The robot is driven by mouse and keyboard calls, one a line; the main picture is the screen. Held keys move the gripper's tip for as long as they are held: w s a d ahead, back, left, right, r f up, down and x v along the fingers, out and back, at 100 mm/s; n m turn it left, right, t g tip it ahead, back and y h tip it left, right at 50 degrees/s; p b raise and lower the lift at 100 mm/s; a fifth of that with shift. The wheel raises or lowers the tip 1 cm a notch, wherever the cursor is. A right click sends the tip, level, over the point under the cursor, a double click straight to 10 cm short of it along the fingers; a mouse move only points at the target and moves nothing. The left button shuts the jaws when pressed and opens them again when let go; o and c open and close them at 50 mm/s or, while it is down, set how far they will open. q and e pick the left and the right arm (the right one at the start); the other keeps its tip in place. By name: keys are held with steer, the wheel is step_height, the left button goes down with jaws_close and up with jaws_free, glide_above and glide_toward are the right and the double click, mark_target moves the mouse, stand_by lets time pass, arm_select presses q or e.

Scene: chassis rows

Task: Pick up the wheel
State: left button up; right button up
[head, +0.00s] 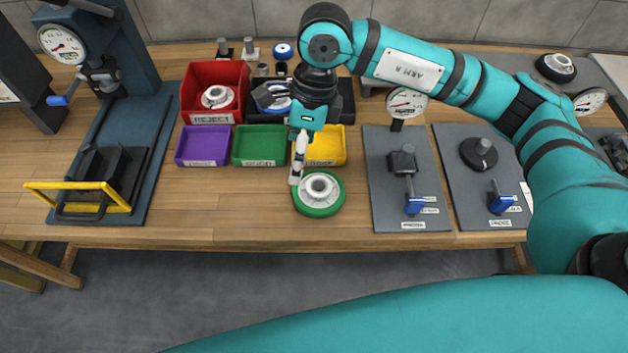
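A wheel (319,206) with a green rim and a pale grey hub lies flat near the front edge of the wooden bench, just in front of the yellow bin. My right gripper (295,181), on the teal arm marked ARM R, points down with its fingertips at the wheel's upper left rim. Its fingers overlap in this view, so I cannot tell whether they are open or shut, or whether they touch the wheel. No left gripper can be made out.
Red (190,97), purple (203,160), green (258,160) and yellow (327,158) bins stand behind the wheel. Grey fixture plates (385,200) lie to the right. A press with a yellow guard (80,186) stands left. Bench between press and wheel is clear.

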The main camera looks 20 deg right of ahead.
steer(key=h, duration=0.2)
glide_above(319, 184)
steer(key=s, duration=0.1)
steer(key=shift+t, duration=0.4)
steer(key=f+p, duration=0.1)
steer(key=f, duration=0.4)
steer(key=f+p, duration=0.2)
steer(key=f, duration=0.3)
steer(key=f+p, duration=0.2)
steer(key=f, duration=0.3)
steer(key=shift+s+a, duration=0.25)
steer(key=shift+f, duration=0.65)
steer(key=c, duration=1.6)
steer(key=shift+r, duration=0.1)
steer(key=shift+c, duration=0.2)
